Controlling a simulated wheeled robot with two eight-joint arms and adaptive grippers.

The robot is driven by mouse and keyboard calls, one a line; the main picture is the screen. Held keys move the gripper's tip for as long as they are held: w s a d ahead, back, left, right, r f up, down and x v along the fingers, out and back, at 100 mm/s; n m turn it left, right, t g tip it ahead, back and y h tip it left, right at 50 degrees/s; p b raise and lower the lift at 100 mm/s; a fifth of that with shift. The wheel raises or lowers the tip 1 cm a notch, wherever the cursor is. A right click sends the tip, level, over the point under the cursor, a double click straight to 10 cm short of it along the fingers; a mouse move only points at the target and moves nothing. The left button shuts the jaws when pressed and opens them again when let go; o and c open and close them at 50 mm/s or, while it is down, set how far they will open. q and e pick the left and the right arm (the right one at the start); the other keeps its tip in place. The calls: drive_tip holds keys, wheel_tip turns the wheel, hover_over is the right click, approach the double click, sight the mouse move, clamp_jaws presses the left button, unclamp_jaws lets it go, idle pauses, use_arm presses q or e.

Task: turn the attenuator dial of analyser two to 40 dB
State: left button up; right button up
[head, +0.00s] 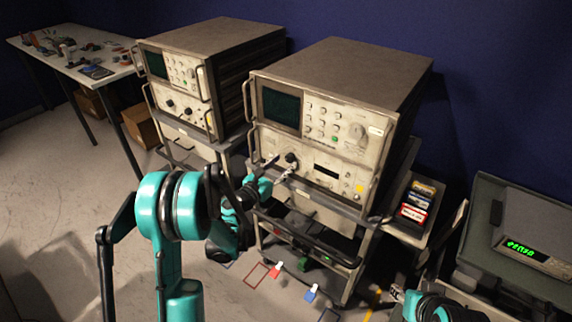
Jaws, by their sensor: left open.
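Two analysers on carts stand before me; I cannot read any number on them. The nearer, larger analyser (350,75) has a dark screen, several buttons and a large grey knob on its upper panel. On its lower panel is a small black dial (291,158); its markings are too small to read. The other analyser (176,60) stands to the left. My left gripper (279,168) is open, with its fingertips at or just in front of the black dial; I cannot tell whether they touch it. My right gripper (396,294) is low at the bottom right, its fingers too small to judge.
A white table (75,50) with small items stands back left, cardboard boxes under it. A side shelf with coloured boxes (415,205) is right of the larger analyser. A grey case (515,235) with a green display stands far right. Open floor lies left.

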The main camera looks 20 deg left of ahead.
sight(290, 158)
use_arm(q)
drive_tip(key=shift+x, duration=1.2)
drive_tip(key=shift+c, duration=0.2)
clamp_jaws()
